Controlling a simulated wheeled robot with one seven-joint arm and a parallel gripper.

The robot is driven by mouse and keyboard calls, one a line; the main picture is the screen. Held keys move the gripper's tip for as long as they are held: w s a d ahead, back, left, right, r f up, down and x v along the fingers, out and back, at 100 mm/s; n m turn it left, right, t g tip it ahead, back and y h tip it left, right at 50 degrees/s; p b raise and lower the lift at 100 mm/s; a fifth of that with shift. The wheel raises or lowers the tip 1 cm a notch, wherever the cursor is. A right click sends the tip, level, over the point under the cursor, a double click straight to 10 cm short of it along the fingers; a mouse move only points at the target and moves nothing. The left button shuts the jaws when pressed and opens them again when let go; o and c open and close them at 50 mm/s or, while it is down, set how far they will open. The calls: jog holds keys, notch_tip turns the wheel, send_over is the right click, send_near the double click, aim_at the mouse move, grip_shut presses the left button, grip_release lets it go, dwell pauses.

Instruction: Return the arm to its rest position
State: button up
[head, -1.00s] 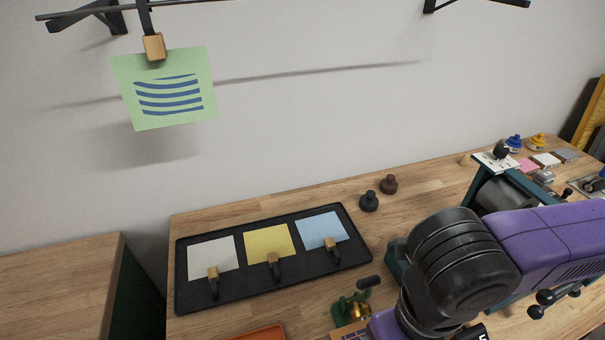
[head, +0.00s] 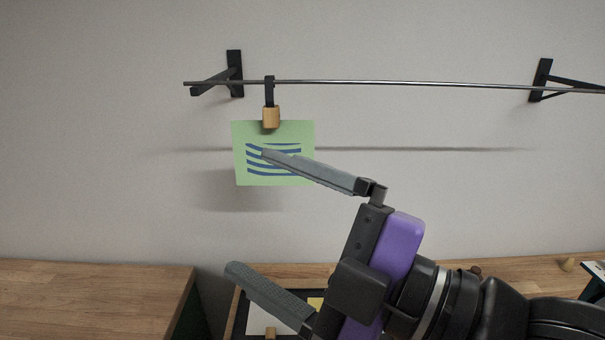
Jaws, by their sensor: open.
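My gripper (head: 248,210) is in the lower middle of the head view, with its two grey fingers spread wide apart and nothing between them. It points left, in front of the wall. My purple and black arm comes in from the lower right. A green card (head: 275,180) with dark blue curved stripes hangs behind the upper finger, which covers part of the stripes. A clip with a wooden block (head: 271,117) holds the card from the rail (head: 400,84). I cannot tell whether the finger touches the card.
Black brackets (head: 235,74) hold the rail on the wall. A wooden bench (head: 90,300) stands at the lower left, with a gap beside it. A black tray (head: 288,298) with cards is partly hidden below my gripper.

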jog(key=w+d+r+m+t+h, duration=0.1)
jog(key=d+r+m+t+h, duration=0.1)
jog(key=d+r+m+t, duration=0.85)
jog(key=d+f+m+t+h, duration=0.5)
jog(key=d+f+m+h, duration=0.55)
jog(key=m+h, duration=0.55)
jog(key=s+d+f+m+g+h, duration=0.1)
jog(key=s+f+g, duration=0.3)
jog(key=f, duration=0.6)
jog(key=s+d+f+m+g+h, duration=0.1)
jog(key=s+f+m, duration=0.1)
jog(key=s+f, duration=0.55)
jog(key=s+f+n+g+y, duration=0.3)
jog(key=s+f+n+g, duration=0.2)
jog(key=s+f, duration=1)
jog(key=shift+s+f+g+y, duration=0.25)
jog(key=shift+s+g+y, duration=0.15)
jog(key=shift+g, duration=0.15)
jog(key=shift+w+n, duration=0.1)
jog(key=shift+n, duration=0.15)
